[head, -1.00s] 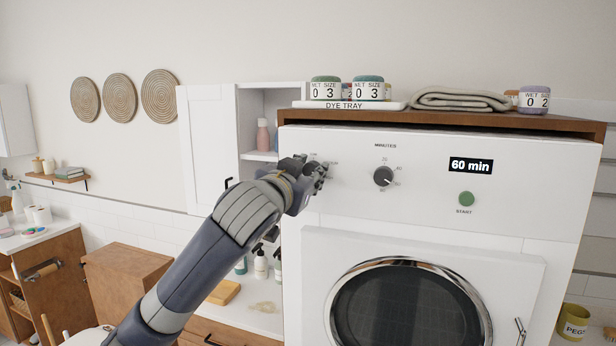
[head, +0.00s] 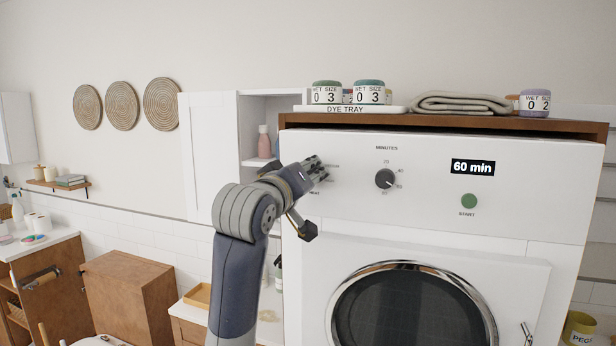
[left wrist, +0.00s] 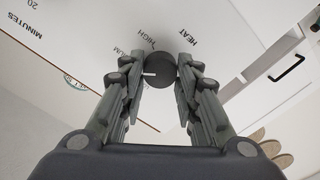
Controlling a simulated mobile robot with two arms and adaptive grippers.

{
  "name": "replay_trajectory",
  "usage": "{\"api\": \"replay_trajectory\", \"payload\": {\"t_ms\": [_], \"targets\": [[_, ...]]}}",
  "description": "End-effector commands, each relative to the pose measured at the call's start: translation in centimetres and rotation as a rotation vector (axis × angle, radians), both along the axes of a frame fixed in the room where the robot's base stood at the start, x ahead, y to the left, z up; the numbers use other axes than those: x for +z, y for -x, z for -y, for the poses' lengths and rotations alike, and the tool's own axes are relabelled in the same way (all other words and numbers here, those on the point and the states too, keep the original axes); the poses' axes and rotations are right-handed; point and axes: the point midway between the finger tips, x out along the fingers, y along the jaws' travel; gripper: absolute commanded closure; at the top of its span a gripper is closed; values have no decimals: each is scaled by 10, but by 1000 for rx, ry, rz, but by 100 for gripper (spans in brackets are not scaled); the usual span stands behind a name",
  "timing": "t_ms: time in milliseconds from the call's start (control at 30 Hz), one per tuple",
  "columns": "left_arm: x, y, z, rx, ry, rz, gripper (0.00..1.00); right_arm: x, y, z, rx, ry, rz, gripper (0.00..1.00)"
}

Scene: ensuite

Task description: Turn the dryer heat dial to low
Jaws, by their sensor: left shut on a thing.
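The heat dial (left wrist: 160,72) is a dark round knob with a white pointer mark, seen in the left wrist view. My left gripper (left wrist: 161,66) is shut on it, one finger on each side. In that view the pointer lies toward the left. The HEAT and HIGH labels and part of a label ending in UM show around the dial; another label beside the left finger is too small to read. In the head view, my left gripper (head: 318,170) is at the upper left of the white dryer's panel (head: 425,205) and hides the dial. My right gripper is not in view.
The minutes dial (head: 385,179), the 60 min display (head: 473,167) and the green start button (head: 469,201) are to the right on the panel. Jars and a folded towel (head: 460,103) sit on the wooden top. A white cabinet (head: 208,155) stands left of the dryer.

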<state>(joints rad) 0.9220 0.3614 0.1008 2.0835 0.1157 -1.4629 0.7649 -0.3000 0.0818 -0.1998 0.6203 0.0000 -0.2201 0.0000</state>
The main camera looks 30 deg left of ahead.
Motion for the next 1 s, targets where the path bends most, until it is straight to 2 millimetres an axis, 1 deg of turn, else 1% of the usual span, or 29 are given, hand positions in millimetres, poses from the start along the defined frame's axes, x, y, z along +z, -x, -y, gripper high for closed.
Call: {"api": "replay_trajectory", "payload": {"t_ms": [100, 600, 800, 1000], "targets": [[0, 0, 1, -2, 113, 26, 94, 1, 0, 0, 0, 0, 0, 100], [0, 0, 0, -2, 568, 136, 94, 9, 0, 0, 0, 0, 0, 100], [-1, 0, 0, -1, 720, 171, 94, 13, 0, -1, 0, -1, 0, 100], [-2, 0, -1, 0, 830, 198, 94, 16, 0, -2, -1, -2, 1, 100]]}}
